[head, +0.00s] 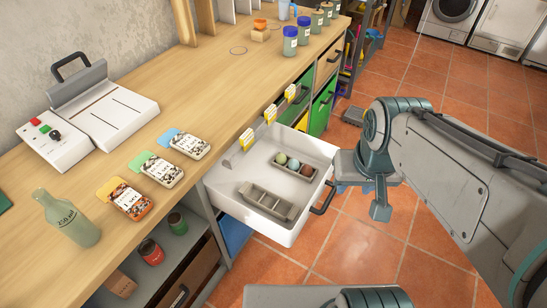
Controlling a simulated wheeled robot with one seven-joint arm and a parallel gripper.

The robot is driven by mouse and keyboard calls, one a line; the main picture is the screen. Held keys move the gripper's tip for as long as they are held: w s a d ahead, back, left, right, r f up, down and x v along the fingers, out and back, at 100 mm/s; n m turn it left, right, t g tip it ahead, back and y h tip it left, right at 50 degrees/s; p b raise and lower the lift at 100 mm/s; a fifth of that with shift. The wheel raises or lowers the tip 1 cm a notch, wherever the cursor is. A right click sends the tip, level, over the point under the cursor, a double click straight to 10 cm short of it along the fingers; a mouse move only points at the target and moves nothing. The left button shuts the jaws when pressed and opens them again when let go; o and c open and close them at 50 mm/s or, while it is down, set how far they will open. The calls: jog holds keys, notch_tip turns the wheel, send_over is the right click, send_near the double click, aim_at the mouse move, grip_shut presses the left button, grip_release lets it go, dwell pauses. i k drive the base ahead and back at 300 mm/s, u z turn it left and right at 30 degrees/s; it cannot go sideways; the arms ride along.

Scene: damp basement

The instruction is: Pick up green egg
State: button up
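A pale green egg (281,158) sits at the left end of a small grey holder (283,167) in the open white drawer (237,177). An olive-tan egg (293,164) and a reddish-brown egg (307,170) sit beside it in the same row. A second grey holder (266,203) nearer the front of the drawer looks empty. My gripper (362,198) hangs to the right of the drawer, beyond its black handle, apart from the eggs. Its fingers appear spread, with nothing seen between them; the far finger is partly hidden.
The drawer juts from under the wooden bench (215,85). Tiled floor (470,90) is open to the right.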

aim_at(281, 158)
jog(key=z, duration=1.1)
jog(key=i, duration=2.2)
jog(key=u, duration=3.7)
